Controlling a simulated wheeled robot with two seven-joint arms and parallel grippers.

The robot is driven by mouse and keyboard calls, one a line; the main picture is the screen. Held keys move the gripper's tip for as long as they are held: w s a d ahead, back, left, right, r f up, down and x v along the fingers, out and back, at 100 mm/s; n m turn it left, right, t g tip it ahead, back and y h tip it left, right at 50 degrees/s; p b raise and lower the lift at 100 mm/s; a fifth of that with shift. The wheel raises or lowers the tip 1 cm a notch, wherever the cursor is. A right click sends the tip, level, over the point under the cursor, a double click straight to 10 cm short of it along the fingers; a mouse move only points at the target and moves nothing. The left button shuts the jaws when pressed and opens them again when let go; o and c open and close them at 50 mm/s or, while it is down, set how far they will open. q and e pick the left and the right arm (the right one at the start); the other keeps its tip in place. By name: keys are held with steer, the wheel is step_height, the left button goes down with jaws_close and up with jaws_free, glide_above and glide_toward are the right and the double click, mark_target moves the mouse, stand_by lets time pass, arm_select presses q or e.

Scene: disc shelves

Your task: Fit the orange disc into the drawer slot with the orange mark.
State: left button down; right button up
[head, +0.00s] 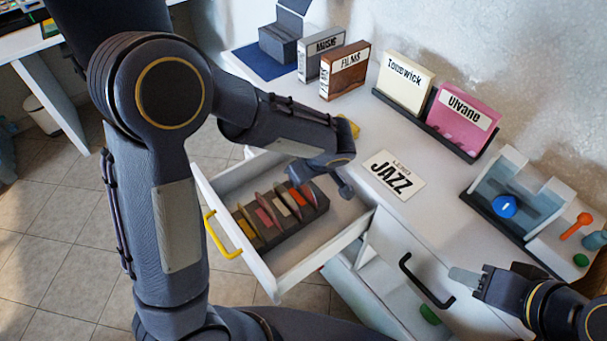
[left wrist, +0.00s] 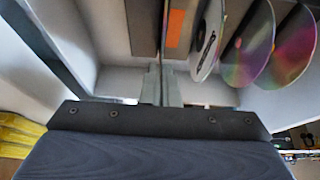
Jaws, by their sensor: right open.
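The open white drawer (head: 277,272) holds a dark slotted rack (head: 318,207) with several discs standing in it and coloured marks between them. The orange mark (head: 298,197) is near the rack's right end; in the left wrist view it is the orange strip (left wrist: 178,28). My left gripper (head: 344,184) is over the drawer by that end. In the left wrist view its fingers (left wrist: 162,84) are close together on a thin disc (left wrist: 164,45), seen edge-on beside the orange strip; its face is hidden. My right gripper (head: 464,277) is open and empty at the lower right.
Discs (left wrist: 245,42) stand right of the orange strip in the left wrist view. A black handle (head: 425,282) sticks out below.

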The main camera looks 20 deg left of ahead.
arm_select(q)
steer(key=shift+f, duration=0.2)
steer(key=c, duration=1.7)
jaws_free()
steer(key=shift+r, duration=0.1)
steer(key=shift+r, duration=0.15)
steer(key=p+v, duration=0.1)
steer(key=v, duration=1.1)
steer(key=s+a+m+t+h, duration=0.1)
steer(key=s+a+m+h, duration=0.2)
steer(key=s+a, duration=0.3)
steer(key=s+a+m+t+h, duration=0.1)
steer(key=s+a+m+h, duration=0.3)
steer(key=s, duration=0.8)
steer(key=shift+s+a+r+m+h, duration=0.3)
steer(key=shift+a+r+m, duration=0.15)
steer(key=shift+a+m, duration=0.5)
